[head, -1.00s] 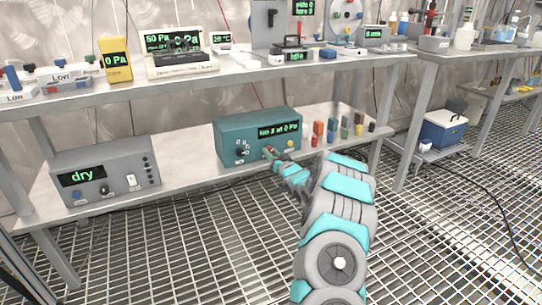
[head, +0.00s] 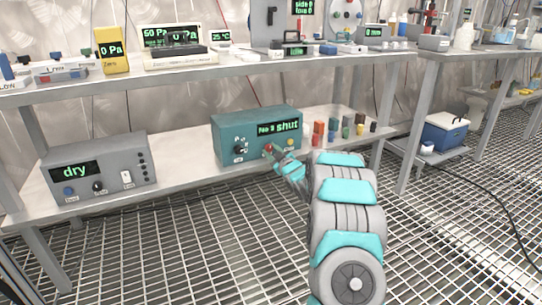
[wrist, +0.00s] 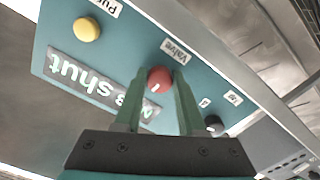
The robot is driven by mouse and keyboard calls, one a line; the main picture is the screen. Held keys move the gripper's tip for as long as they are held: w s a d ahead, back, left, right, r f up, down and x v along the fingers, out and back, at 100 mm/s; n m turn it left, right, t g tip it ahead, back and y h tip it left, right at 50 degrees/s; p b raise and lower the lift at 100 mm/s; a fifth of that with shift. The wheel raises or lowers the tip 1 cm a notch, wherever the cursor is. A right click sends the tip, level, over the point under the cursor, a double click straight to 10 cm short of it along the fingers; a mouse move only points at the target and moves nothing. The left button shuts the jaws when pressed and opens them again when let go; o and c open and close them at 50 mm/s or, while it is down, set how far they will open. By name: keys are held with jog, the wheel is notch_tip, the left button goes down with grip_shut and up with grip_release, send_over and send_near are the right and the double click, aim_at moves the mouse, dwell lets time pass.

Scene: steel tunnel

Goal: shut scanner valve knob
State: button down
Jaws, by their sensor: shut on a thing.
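The scanner is a teal box (head: 229,130) on the lower shelf. Its green display (head: 278,128) ends in "shut"; the wrist view shows the same word upside down. The red valve knob (wrist: 159,79), under the label "Valve" (wrist: 177,50), sits between my gripper's two green fingers. My gripper (wrist: 159,84) is shut on this knob. In the head view my gripper (head: 270,151) reaches the box's front from the lower right and partly covers the knob. A yellow button (wrist: 87,29) and a black knob (wrist: 215,123) lie to either side.
A grey box reading "dry" (head: 100,165) stands at the left of the lower shelf. Several small coloured blocks (head: 334,130) stand right of the scanner. The upper shelf (head: 230,68) carries instruments above. The grated floor (head: 215,245) in front is open.

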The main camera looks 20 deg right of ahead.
jog(key=shift+n, duration=0.5)
jog(key=c, duration=0.5)
grip_release()
jog(key=shift+s, duration=0.1)
jog(key=s, duration=0.7)
jog(key=shift+s+d, duration=0.15)
jog(key=shift+s, duration=0.15)
